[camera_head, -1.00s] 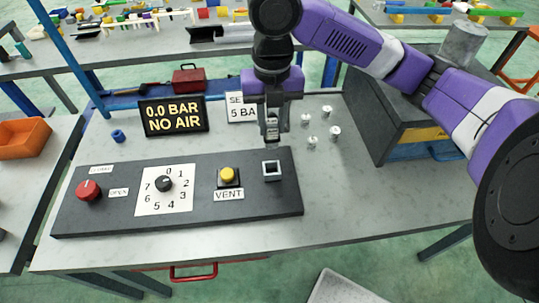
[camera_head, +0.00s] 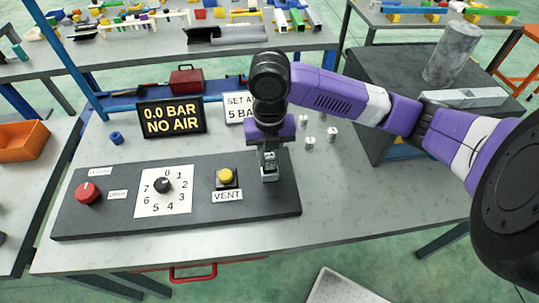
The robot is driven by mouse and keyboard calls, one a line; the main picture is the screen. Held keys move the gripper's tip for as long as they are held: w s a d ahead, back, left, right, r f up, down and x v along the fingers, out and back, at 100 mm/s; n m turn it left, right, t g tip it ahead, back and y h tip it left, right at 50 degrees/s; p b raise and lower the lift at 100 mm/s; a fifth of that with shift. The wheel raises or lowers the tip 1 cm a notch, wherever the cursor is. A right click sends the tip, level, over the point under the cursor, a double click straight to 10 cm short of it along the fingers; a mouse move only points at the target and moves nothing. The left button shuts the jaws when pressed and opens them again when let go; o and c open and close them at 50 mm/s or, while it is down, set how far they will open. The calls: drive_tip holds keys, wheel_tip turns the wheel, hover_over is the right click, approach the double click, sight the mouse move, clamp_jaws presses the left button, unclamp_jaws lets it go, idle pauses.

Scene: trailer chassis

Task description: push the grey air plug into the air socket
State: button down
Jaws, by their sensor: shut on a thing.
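My gripper (camera_head: 269,160) points straight down over the right end of the dark control panel (camera_head: 110,221). It is shut on the grey air plug (camera_head: 269,172), of which only a small part shows below the fingers. The plug is at the square air socket (camera_head: 270,178), which is mostly hidden by the plug and gripper. I cannot tell how deep the plug sits in it. A display (camera_head: 171,117) behind the panel reads 0.0 BAR, NO AIR.
The panel also bears a red knob (camera_head: 88,191), a numbered dial (camera_head: 163,185) and a yellow VENT button (camera_head: 226,175). A sign (camera_head: 237,108) stands behind, partly covered by my arm. Several small metal pieces (camera_head: 309,142) stand right of the gripper. The bench front is clear.

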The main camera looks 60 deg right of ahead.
drive_tip(key=shift+f, duration=0.2)
drive_tip(key=c, duration=1.1)
unclamp_jaws()
drive_tip(key=shift+r, duration=0.15)
